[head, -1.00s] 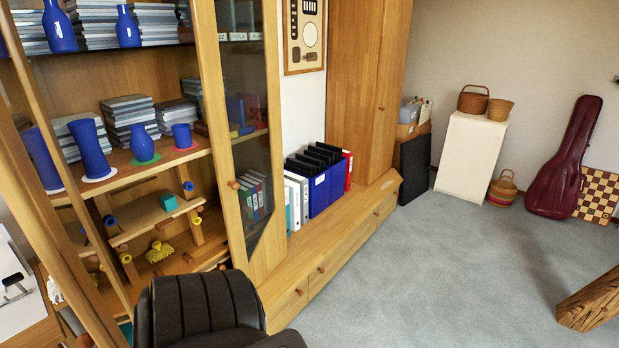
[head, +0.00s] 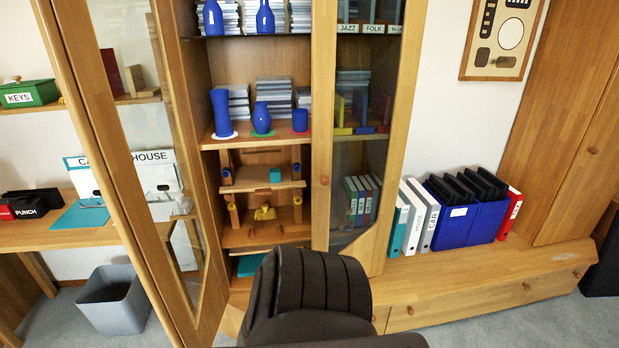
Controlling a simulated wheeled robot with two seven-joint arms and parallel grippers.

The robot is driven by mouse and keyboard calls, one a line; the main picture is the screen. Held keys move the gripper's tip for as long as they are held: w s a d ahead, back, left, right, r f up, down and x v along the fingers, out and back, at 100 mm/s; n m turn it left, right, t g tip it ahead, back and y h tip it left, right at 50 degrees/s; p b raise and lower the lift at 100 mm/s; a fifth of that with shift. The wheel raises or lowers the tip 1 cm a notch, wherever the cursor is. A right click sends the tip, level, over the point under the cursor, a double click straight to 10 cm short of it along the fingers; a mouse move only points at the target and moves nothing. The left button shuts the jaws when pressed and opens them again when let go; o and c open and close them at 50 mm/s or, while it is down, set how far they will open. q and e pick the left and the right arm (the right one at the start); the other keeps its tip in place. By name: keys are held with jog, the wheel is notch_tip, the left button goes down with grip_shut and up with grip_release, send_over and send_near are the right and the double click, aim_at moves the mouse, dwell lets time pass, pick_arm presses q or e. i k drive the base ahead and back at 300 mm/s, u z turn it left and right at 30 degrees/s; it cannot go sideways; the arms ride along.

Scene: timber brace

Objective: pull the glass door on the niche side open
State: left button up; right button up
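The glass door on the niche side (head: 372,215) is the cabinet's right door, next to the open niche with the binders (head: 465,205). It looks shut, with its wooden frame upright and dark glass showing boxes and binders behind. Its round wooden knob (head: 324,180) sits on the left stile. The other glass door (head: 135,150), on the left, stands swung open towards me. Between the two doors the shelves are open to view, with blue vases (head: 262,118) and stacks of discs. Neither of my grippers is in view.
A dark brown padded chair (head: 305,285) stands close in front of the cabinet, hiding its lower middle. A grey bin (head: 114,300) and a desk (head: 60,236) are at the left. A low drawer unit (head: 490,295) runs right. Some bare floor shows at the lower right.

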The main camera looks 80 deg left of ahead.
aim_at(370, 248)
jog(key=u, duration=0.95)
jog(key=i, duration=0.9)
jog(key=u, duration=0.95)
